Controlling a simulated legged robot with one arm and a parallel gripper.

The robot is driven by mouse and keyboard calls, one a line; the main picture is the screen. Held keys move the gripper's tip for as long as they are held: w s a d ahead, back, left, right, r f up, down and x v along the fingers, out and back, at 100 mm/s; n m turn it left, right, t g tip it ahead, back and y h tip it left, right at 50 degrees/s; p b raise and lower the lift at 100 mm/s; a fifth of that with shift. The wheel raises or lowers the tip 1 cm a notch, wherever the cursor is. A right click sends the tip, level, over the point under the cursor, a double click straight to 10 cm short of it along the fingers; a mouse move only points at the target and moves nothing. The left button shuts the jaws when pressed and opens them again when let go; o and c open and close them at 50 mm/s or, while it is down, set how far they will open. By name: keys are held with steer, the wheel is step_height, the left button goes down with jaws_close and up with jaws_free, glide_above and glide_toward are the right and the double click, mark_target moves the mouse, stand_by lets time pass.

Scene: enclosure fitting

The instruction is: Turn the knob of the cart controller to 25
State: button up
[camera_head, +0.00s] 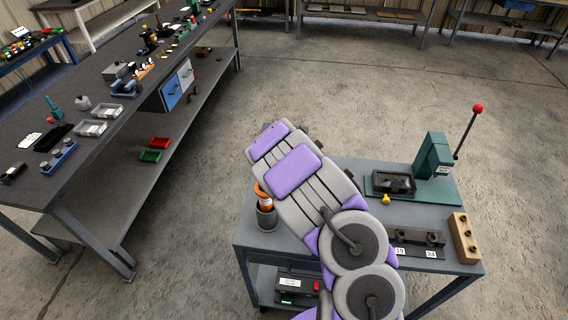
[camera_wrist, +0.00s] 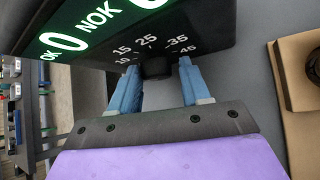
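In the wrist view the cart controller (camera_wrist: 205,28) is a dark panel with green lit "0 OK" and "0 NOK" readouts. Its black knob (camera_wrist: 157,68) sits below a white printed scale with 10, 15, 25, 35 and 45. The knob's pointer mark cannot be made out. My gripper (camera_wrist: 160,80) has its two blue fingers on either side of the knob, with gaps showing between each finger and the knob. It is open and holds nothing. In the head view my arm hides the gripper, and I cannot make out the controller's face.
In the head view the cart (camera_head: 430,262) carries a green lever press (camera_head: 434,158), a tan block (camera_head: 465,238) and a cup (camera_head: 266,215) near my arm. A long workbench (camera_head: 95,165) stands left, with open floor between. In the wrist view a tan object (camera_wrist: 290,90) lies right of the controller.

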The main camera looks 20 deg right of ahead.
steer(key=shift+a, duration=0.2)
steer(key=c, duration=0.8)
steer(key=shift+o, duration=0.2)
steer(key=shift+s+d+f, duration=0.1)
steer(key=shift+d+f+m+t+y, duration=0.1)
steer(key=shift+m+t+y, duration=0.2)
steer(key=shift+t+y, duration=0.15)
steer(key=y+b, duration=0.1)
steer(key=m+t+b, duration=0.1)
steer(key=shift+s+d+f+m+t+y+b, duration=0.15)
steer(key=shift+s+f+m+t+y+b, duration=0.1)
steer(key=shift+f+m+y+b, duration=0.1)
steer(key=shift+m+t+y+b, duration=0.9)
steer(key=shift+t+b, duration=0.3)
steer(key=shift+b, duration=0.4)
